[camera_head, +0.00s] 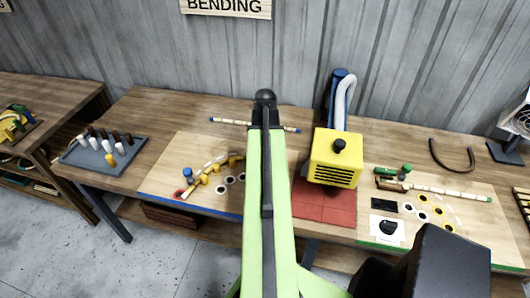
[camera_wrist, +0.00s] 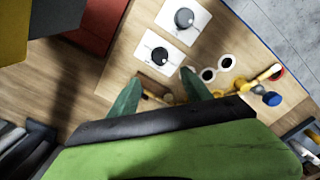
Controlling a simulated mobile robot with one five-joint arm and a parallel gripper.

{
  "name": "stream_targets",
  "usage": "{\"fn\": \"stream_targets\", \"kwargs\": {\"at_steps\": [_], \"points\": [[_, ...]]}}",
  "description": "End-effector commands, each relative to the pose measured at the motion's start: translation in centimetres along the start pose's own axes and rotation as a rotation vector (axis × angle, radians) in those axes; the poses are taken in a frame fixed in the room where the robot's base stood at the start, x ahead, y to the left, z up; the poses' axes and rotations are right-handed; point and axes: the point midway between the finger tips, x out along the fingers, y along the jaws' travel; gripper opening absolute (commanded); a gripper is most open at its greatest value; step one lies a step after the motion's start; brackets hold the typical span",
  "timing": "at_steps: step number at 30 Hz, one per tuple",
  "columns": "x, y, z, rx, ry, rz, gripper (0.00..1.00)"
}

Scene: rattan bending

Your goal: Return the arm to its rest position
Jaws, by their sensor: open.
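My arm (camera_head: 265,210) is green and black and reaches up the middle of the head view over the workbench (camera_head: 135,112). My gripper (camera_wrist: 160,76) shows in the wrist view as two dark green fingers, spread apart with nothing held between them. The fingers are above the left pale board (camera_head: 165,155), near two white cards with dark knobs, one of them here (camera_wrist: 158,52). The gripper cannot be made out in the head view, where the arm hides part of the bench.
A yellow heater box (camera_head: 336,157) stands on red tiles (camera_head: 322,206) right of my arm. A blue-grey tray (camera_head: 80,160) with pegs is at left. A curved rattan piece (camera_head: 216,167) lies on the left board. A rattan pole (camera_head: 447,191) lies on the right board. Corrugated wall stands behind.

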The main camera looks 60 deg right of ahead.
Motion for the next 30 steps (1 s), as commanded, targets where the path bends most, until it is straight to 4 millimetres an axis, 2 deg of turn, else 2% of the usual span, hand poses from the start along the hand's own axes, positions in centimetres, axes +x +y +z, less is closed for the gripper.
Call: {"fn": "stream_targets", "kwargs": {"at_steps": [1, 4, 20, 22, 23, 26, 29, 30], "points": [[-1.9, 0.0, 0.0, 0.000, 0.000, 0.000, 0.57], [-2.8, 0.0, 0.0, 0.000, 0.001, 0.000, 0.57], [-2.6, 0.0, 0.0, 0.000, 0.000, 0.000, 0.57], [-2.4, -0.7, -0.4, -0.014, 0.000, 0.000, 0.57], [-2.2, -1.4, -0.9, -0.029, 0.001, 0.000, 0.57], [-1.1, -6.3, -3.3, -0.121, 0.001, -0.001, 0.57], [0.4, -14.3, -6.0, -0.267, 0.000, -0.001, 0.57], [1.0, -17.8, -6.6, -0.329, 0.000, -0.001, 0.57]]}}
